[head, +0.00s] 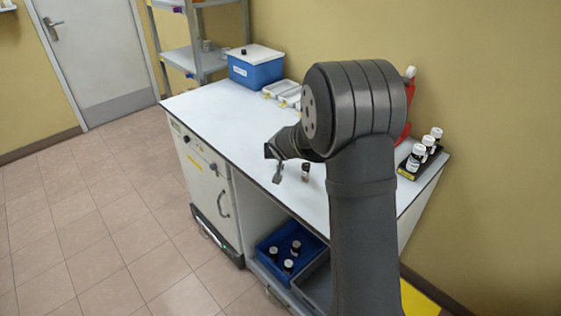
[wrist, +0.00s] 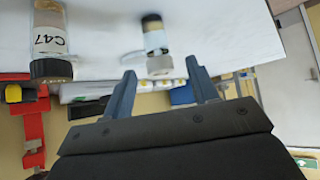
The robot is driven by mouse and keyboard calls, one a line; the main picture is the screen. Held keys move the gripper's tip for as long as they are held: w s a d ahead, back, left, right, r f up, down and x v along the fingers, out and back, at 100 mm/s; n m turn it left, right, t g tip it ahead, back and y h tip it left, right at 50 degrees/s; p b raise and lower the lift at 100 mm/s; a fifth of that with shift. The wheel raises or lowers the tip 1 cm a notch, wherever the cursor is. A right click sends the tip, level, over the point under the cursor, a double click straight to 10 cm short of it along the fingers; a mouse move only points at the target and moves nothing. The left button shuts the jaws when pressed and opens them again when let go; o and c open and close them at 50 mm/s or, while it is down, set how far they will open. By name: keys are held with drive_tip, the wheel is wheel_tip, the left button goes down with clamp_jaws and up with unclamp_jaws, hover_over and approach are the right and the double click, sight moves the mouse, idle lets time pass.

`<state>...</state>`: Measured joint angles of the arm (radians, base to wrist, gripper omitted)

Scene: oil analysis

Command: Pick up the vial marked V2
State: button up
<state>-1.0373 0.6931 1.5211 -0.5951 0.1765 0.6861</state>
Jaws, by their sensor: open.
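My gripper (head: 278,172) is above the white bench top in the head view, mostly seen from behind my arm. In the wrist view my gripper (wrist: 161,68) is open and empty, its two blue-grey fingers apart. A small dark vial (head: 305,172) stands right of my gripper in the head view. I cannot read V2 on any vial.
A black rack (head: 412,172) with several vials is at the bench's right. A blue box (head: 255,72) and white trays are at the back. A blue crate (head: 268,247) is below.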

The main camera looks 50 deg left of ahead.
drive_tip(key=shift+x, duration=2.3)
drive_tip(key=shift+s, duration=0.1)
drive_tip(key=shift+c, duration=0.4)
drive_tip(key=c, duration=1)
